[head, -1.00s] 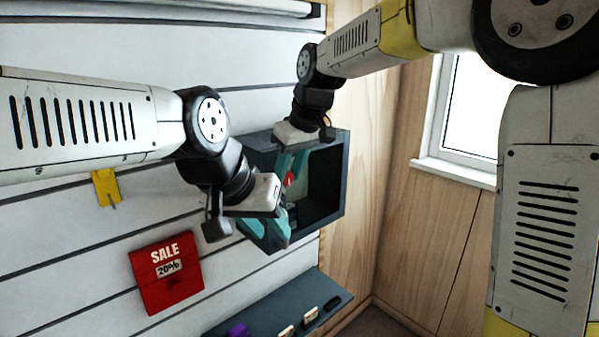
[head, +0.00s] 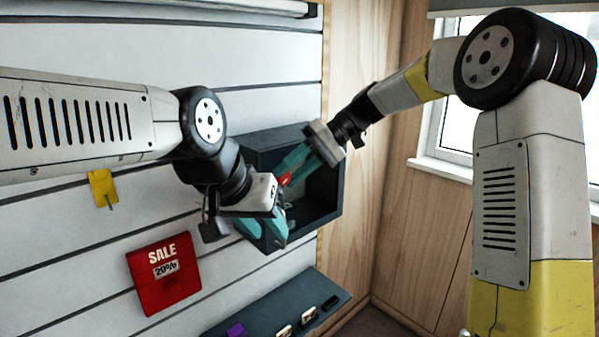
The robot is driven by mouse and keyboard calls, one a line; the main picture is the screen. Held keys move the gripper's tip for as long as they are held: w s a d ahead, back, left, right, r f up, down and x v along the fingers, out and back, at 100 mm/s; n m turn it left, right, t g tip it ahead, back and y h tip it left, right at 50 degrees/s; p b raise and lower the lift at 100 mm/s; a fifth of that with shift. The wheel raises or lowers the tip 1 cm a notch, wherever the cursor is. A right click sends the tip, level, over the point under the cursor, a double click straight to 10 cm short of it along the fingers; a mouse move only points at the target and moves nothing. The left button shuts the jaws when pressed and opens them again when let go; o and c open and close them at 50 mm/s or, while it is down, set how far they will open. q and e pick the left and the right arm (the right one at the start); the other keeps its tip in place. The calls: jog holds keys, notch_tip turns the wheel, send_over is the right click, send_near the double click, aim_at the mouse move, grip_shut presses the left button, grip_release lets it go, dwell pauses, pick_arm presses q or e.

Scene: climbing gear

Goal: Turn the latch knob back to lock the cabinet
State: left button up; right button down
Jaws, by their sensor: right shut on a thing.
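The dark grey cabinet (head: 331,190) hangs on the slatted wall, and the right part of its inside shows. A small red piece (head: 285,180), which looks like the latch knob, is at the teal fingertips of my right gripper (head: 290,174). That gripper is shut on it, reaching in from the upper right. My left gripper (head: 268,230) is lower, in front of the cabinet's lower left part, with teal fingers. Its finger gap is unclear. The two grippers and the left wrist hide much of the cabinet's front and the latch.
A red sale sign (head: 165,275) and a yellow tag (head: 103,188) hang on the wall to the left. A dark shelf (head: 290,300) with small items is below the cabinet. A window (head: 455,100) is in the wooden wall at right.

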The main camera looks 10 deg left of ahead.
jog(key=shift+w+d+f+m+g+y, duration=0.15)
jog(key=shift+m+g+y, duration=0.25)
jog(key=shift+g+y, duration=0.55)
jog(key=shift+a+f+m+g+y, duration=0.1)
jog(key=shift+f+m+g+y, duration=0.25)
jog(key=shift+g+y, duration=0.55)
jog(key=shift+w+d+f+m+g+y, duration=0.1)
jog(key=shift+m+g+y, duration=0.4)
jog(key=shift+y, duration=0.75)
jog(key=c, duration=1)
grip_release()
jog(key=shift+c, duration=0.2)
jog(key=v, duration=0.7)
jog(key=shift+w+d, duration=0.2)
jog(key=shift+d, duration=0.15)
jog(key=shift+f, duration=0.1)
